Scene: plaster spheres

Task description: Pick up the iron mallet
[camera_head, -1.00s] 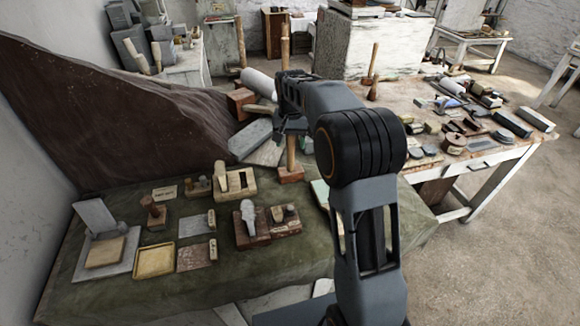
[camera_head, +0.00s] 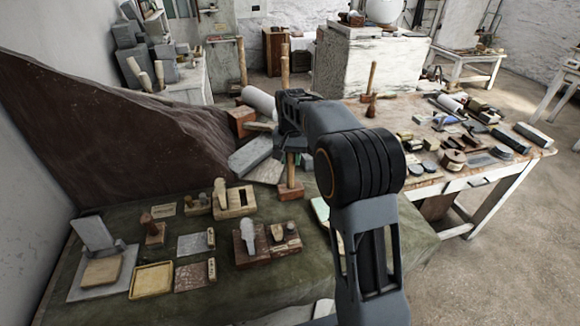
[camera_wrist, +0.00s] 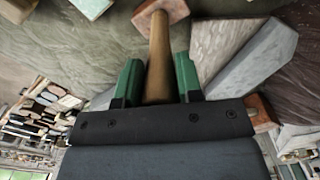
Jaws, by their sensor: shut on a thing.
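The mallet (camera_head: 290,190) has a long, pale wooden handle and a reddish-brown block head at its lower end. It stands upright at the back of the cloth-covered table. My gripper (camera_head: 291,140) is around its handle, above the head. In the wrist view, the green fingers of my gripper (camera_wrist: 157,82) are shut on the handle (camera_wrist: 159,55), and the head (camera_wrist: 160,11) shows beyond them. My gripper hides part of the handle in the head view. I cannot tell whether the head touches the table.
Grey stone slabs (camera_head: 252,155) lie close behind and left of the mallet. A wooden block with a slot (camera_head: 236,202) and a pale-headed tool on a brown block (camera_head: 247,236) are in front. Another long-handled mallet (camera_head: 371,85) stands on the right table, among several small tools.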

